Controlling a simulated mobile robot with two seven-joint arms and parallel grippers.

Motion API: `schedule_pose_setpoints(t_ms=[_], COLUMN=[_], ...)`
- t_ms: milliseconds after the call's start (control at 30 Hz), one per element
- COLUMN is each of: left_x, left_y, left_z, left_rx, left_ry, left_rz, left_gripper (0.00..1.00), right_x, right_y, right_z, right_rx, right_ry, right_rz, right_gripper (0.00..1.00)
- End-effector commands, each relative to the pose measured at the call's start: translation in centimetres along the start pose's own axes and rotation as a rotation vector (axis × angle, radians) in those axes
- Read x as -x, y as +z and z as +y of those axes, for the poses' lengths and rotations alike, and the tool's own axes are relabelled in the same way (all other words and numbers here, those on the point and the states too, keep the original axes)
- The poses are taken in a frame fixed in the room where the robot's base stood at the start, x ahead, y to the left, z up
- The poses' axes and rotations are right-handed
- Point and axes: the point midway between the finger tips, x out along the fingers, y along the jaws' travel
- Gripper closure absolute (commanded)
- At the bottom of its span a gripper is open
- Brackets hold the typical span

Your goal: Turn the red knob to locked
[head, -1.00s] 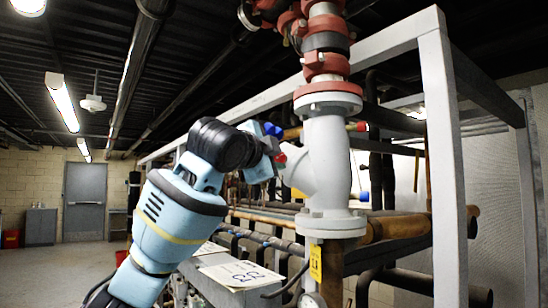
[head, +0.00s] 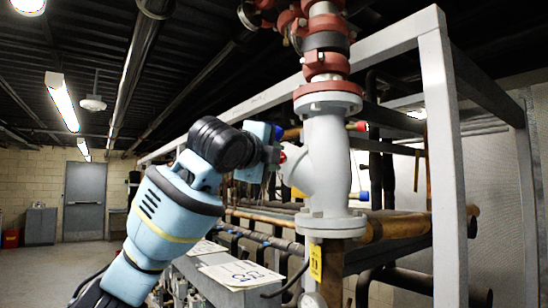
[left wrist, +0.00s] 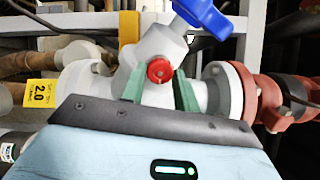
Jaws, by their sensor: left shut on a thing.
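The red knob (left wrist: 159,70) is a small round cap on the white valve body (left wrist: 160,45) in the left wrist view. In the head view only a bit of the red knob (head: 283,157) shows at the left side of the white valve (head: 327,160). My left gripper (left wrist: 159,76) has its two green fingers on either side of the knob and is shut on it. In the head view my left gripper (head: 274,155) reaches the valve from the left, its fingers mostly hidden. No locked marking is readable. My right gripper is not in view.
A blue handle (left wrist: 203,16) stands just above the knob. Red couplings (head: 326,65) sit above the valve. A yellow tag (head: 315,263) hangs below it. A grey frame post (head: 443,170) stands to the right. The floor at left (head: 60,268) is open.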

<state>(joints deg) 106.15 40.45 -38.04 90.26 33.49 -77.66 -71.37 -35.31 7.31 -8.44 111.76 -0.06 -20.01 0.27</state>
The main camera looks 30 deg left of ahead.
Motion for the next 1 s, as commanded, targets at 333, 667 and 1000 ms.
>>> schedule_pose_setpoints(t_ms=[333, 667, 1000], left_x=[0.0, 0.0, 1.9], left_y=[0.0, 0.0, 0.0], left_z=[0.1, 0.0, 0.0], left_rx=[-0.005, -0.003, -0.005], left_ry=[0.001, 0.000, -0.003], left_rz=[0.000, 0.000, -0.001], left_gripper=[0.93, 0.48, 0.48], right_x=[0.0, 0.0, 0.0], right_y=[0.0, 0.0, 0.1], right_z=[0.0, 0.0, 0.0], right_rx=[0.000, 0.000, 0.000], right_ry=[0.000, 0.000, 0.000], right_rz=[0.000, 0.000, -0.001], right_gripper=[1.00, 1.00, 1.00])
